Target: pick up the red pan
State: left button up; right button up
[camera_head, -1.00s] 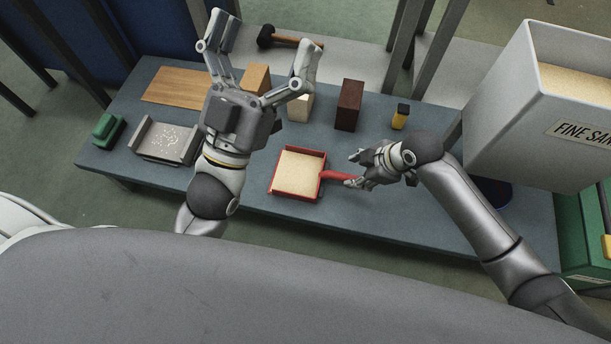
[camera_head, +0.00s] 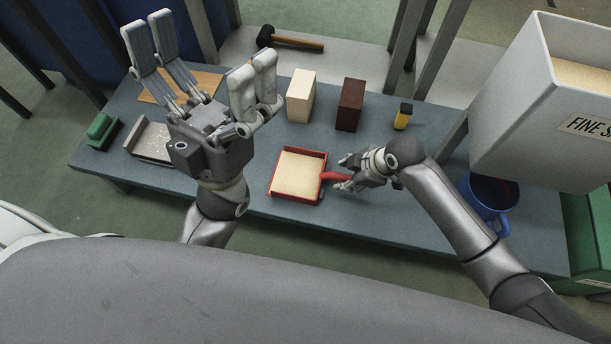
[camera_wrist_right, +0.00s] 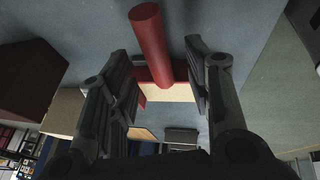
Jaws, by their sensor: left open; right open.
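The red pan (camera_head: 296,199) is a square, shallow pan filled with pale sand, lying on the blue-grey bench. Its red handle points right toward my right gripper (camera_head: 343,174). My right gripper is open, with its fingers on either side of the handle. In the right wrist view, the pan's handle (camera_wrist_right: 150,45) runs between the spread fingers of the right gripper (camera_wrist_right: 152,62); I cannot tell whether they touch it. My left gripper (camera_head: 200,62) is open and empty, raised above the bench's left part, well away from the pan.
A cream block (camera_head: 300,96), a dark brown block (camera_head: 349,105) and a yellow-black item (camera_head: 403,117) stand behind the pan. A grey tray (camera_head: 150,141) and green brush (camera_head: 102,128) lie left. A sand bin (camera_head: 520,120) and blue bucket (camera_head: 489,200) are at right.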

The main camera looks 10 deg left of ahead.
aim_at(344, 176)
jog(key=b+x, duration=0.2)
jog(key=x, duration=0.1)
jog(key=shift+w+a+f, duration=0.1)
jog(key=shift+a+f, duration=0.1)
jog(key=shift+f, duration=0.15)
jog(key=shift+c, duration=0.2)
jog(key=c, duration=1)
jog(key=shift+r, duration=0.15)
